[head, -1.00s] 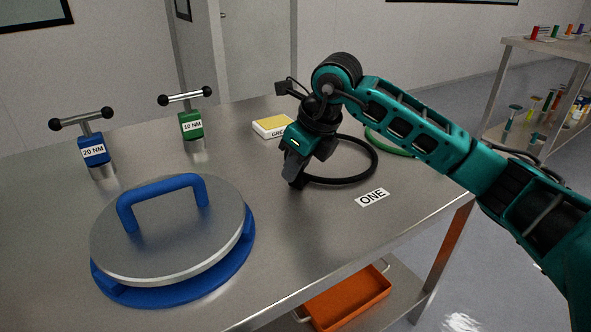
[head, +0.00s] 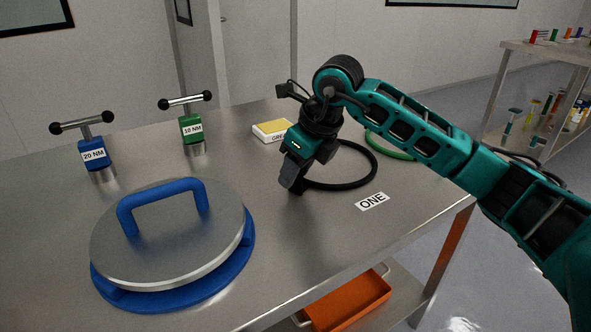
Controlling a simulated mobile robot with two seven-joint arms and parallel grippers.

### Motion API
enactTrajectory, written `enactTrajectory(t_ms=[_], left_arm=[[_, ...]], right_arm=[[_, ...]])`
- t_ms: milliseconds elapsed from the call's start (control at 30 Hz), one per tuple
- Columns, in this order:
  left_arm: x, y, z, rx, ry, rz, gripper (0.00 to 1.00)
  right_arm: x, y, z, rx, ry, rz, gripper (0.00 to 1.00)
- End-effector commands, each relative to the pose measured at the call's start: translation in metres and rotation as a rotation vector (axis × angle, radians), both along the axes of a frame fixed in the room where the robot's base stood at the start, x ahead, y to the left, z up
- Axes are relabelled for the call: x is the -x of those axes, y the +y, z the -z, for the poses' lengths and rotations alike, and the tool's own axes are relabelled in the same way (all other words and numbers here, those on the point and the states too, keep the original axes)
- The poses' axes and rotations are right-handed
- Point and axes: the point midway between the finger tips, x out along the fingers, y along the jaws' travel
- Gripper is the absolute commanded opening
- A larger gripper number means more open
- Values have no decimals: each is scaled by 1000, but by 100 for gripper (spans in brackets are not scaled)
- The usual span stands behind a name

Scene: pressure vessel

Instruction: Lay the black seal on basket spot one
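The black seal (head: 345,186), a large ring, lies at the middle right of the steel table in the head view. Its left part is hidden behind my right gripper (head: 294,187). The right gripper points down at the seal's left edge, its fingertips close to the table. I cannot tell whether its fingers are open or closed around the ring. A white label reading ONE (head: 372,201) lies on the table just in front of the seal. No basket shows there. My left gripper is out of view.
A blue-rimmed metal lid (head: 170,235) with a blue handle fills the front left. Blue (head: 93,154) and green (head: 191,128) torque tools stand behind it. A yellow-topped box (head: 271,130) and a green ring (head: 390,151) lie farther back. An orange tray (head: 347,303) sits below the table.

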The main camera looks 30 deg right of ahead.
Motion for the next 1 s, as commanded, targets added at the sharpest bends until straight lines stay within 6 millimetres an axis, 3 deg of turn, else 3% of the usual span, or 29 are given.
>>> enactTrajectory(t_ms=[300,500,700,1000], left_arm=[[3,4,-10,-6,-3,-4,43],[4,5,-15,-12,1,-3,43],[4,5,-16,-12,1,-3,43],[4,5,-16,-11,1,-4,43]], right_arm=[[22,-12,-64,1,-5,2,39],[33,-18,-94,2,-3,1,39],[39,-20,-106,1,-2,1,39],[39,-20,-106,0,-1,0,39]])
